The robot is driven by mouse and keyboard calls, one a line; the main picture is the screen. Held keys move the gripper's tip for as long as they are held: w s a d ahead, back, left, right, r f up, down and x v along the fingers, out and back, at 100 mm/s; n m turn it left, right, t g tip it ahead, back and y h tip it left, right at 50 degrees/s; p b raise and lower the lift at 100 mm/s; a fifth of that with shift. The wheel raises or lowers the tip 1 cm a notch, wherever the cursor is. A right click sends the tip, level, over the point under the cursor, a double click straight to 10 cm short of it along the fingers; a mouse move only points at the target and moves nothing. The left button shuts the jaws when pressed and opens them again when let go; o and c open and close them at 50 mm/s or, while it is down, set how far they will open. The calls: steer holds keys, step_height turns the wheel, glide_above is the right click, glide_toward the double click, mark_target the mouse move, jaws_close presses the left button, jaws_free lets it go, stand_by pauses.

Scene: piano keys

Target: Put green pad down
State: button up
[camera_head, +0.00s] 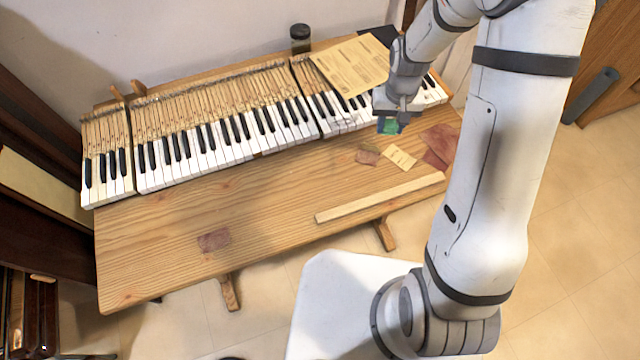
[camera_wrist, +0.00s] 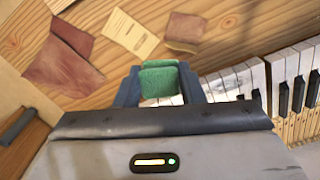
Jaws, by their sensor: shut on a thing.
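The green pad (camera_wrist: 159,79) is held between the two fingers of my gripper (camera_wrist: 160,92) in the wrist view. In the head view the green pad (camera_head: 388,127) shows just under my gripper (camera_head: 390,122), near the front of the white keys at the right part of the keyboard. It appears to be above the wooden table (camera_head: 170,250). I cannot tell the exact gap between the pad and the table.
Several keys (camera_head: 230,140) line the back of the table. Reddish-brown cloth pieces (camera_head: 440,142), a small brown patch (camera_head: 368,157), a cream card (camera_head: 400,157) and a wooden strip (camera_head: 380,197) lie in front. A reddish patch (camera_head: 214,240) lies front left. The middle left tabletop is clear.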

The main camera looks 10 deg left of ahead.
steer(key=s+a+n+b, duration=0.25)
steer(key=s+a, duration=0.25)
steer(key=a, duration=0.3)
steer(key=n+b, duration=0.2)
steer(key=b, duration=0.3)
glide_above(322, 182)
step_height(322, 182, down, 9)
steer(key=shift+f, duration=0.1)
steer(key=shift+f, duration=0.2)
steer(key=o, duration=1)
steer(key=shift+s+r, duration=0.1)
steer(key=shift+o, duration=0.2)
step_height(322, 182, up, 12)
steer(key=p, duration=0.1)
steer(key=shift+r, duration=0.2)
